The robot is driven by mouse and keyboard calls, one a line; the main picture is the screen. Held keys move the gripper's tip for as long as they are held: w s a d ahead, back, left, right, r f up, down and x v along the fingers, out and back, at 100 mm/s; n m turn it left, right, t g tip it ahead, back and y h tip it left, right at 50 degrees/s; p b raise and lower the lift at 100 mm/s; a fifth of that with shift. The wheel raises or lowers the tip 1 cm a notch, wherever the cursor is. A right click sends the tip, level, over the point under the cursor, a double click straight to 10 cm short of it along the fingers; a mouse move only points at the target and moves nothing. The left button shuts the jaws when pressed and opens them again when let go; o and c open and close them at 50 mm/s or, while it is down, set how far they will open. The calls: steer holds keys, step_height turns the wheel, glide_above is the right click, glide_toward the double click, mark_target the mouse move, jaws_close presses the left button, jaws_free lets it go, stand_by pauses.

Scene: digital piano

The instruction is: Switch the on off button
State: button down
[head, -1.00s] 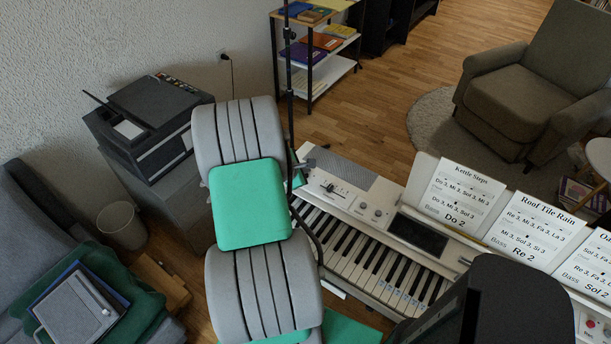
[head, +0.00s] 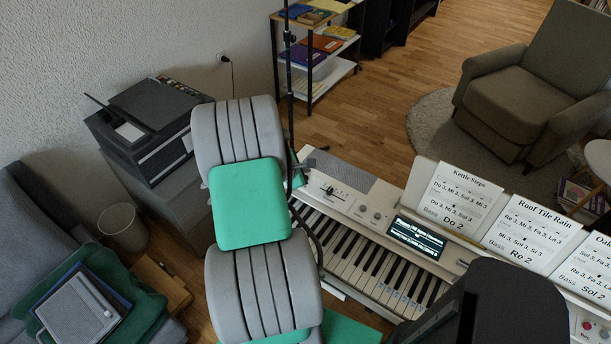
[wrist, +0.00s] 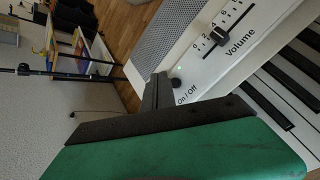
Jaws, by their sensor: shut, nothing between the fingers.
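The white digital piano (head: 352,207) stands at the centre right in the head view, its display (head: 417,236) lit with text. In the wrist view the dark round On/Off button (wrist: 177,83) sits on the white panel above its printed label, with a small greenish light beside it. My gripper (wrist: 158,88) is shut and empty, its dark fingertips right beside the button; whether they touch it I cannot tell.
The volume slider (wrist: 219,36) is close to the button, with the keys (wrist: 285,95) to the right. Music sheets (head: 462,197) stand along the piano's back. A printer (head: 150,125) on a cabinet is at the left, and a thin dark stand (head: 289,80) rises behind my arm.

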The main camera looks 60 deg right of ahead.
step_height(320, 180, up, 5)
steer(key=p, duration=0.4)
stand_by(0.3)
stand_by(0.4)
